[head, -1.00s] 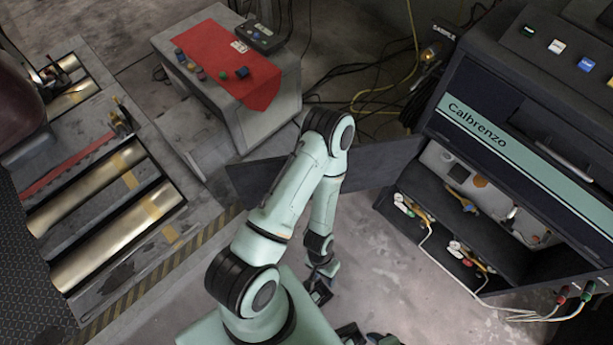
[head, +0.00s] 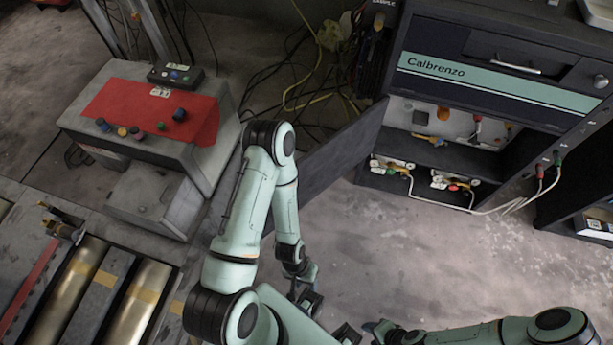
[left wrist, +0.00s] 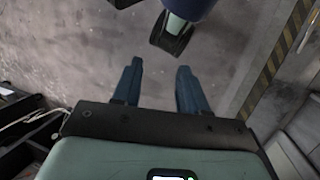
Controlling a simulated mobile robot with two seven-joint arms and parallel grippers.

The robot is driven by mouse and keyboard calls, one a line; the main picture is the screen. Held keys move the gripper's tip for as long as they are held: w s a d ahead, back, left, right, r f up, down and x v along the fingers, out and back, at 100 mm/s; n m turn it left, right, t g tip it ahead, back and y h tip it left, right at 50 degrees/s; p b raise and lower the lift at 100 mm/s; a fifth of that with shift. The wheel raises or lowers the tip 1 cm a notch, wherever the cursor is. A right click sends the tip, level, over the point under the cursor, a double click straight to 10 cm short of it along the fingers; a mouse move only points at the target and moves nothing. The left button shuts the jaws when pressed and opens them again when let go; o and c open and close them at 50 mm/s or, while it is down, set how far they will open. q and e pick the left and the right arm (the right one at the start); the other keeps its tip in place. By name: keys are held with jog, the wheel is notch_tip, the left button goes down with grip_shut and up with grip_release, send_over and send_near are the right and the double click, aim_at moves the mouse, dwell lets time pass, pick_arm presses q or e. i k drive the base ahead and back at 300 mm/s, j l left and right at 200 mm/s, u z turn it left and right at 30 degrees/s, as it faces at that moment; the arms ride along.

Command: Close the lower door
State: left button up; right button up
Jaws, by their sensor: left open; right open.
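The lower door (head: 345,150) is a flat dark panel at the left side of the dark Calbrenzo cabinet (head: 500,90). It stands swung open toward the left, leaving the lower compartment (head: 440,150) uncovered. My left arm bends in front of the door and hides part of it. My left gripper (head: 308,298) is low over the floor, nearer me than the door and not touching it. In the left wrist view its two blue fingers (left wrist: 158,68) are apart with nothing between them. My right gripper (head: 376,328) is open at the bottom edge, partly cut off and away from the door.
White cables (head: 490,211) run from the lower shelf to plugs on the cabinet's right side. A grey console (head: 150,125) with a red top stands left. Rollers (head: 130,300) lie at lower left. Yellow and black cables lie behind the door. The floor (head: 420,255) before the cabinet is clear.

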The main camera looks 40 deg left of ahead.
aim_at(326, 163)
jog(key=k+j+z, duration=0.1)
jog(key=j, duration=0.3)
jog(key=k+j+z, duration=0.1)
jog(key=k+j, duration=0.2)
jog(key=k+j+z, duration=0.15)
jog(key=j, duration=0.3)
jog(key=k, duration=0.1)
